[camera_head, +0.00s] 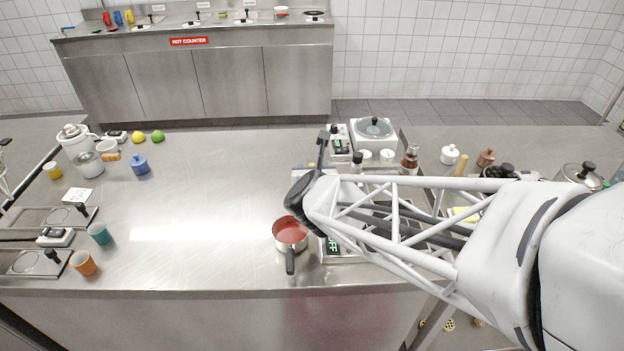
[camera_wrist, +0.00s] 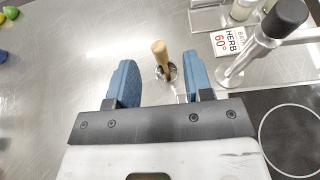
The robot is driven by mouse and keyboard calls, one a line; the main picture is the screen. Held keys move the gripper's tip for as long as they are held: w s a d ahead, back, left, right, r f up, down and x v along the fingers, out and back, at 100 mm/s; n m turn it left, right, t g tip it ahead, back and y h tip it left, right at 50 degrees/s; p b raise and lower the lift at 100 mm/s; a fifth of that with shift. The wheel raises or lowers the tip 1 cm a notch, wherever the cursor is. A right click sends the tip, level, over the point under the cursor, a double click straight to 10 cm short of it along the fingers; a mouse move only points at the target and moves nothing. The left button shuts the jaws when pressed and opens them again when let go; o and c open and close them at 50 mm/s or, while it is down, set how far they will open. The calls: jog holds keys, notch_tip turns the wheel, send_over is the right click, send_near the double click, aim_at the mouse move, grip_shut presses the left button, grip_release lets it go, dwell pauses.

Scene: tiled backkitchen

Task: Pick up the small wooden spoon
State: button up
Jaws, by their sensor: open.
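My gripper (camera_wrist: 154,88) shows in the wrist view with its two blue fingers spread apart and nothing held between them. A light wooden handle (camera_wrist: 159,50), likely the small wooden spoon, shows just beyond and between the fingertips. Its lower end meets a small shiny metal part (camera_wrist: 168,73); I cannot tell whether that is a cup or holder. The handle is apart from both fingers. In the head view the end of my arm hides this spot, and I cannot make out the gripper's fingers or the spoon there.
A metal post with a black knob (camera_wrist: 284,17) stands close right of the fingers, near a "HERB 60°" sign (camera_wrist: 230,40) and a black hob (camera_wrist: 290,135). A saucepan of red sauce (camera_head: 290,234) sits near the counter's front edge.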

aim_at(312, 164)
jog(key=shift+w+f, duration=0.25)
jog(key=shift+w, duration=0.3)
jog(key=shift+x, duration=2.65)
grip_shut()
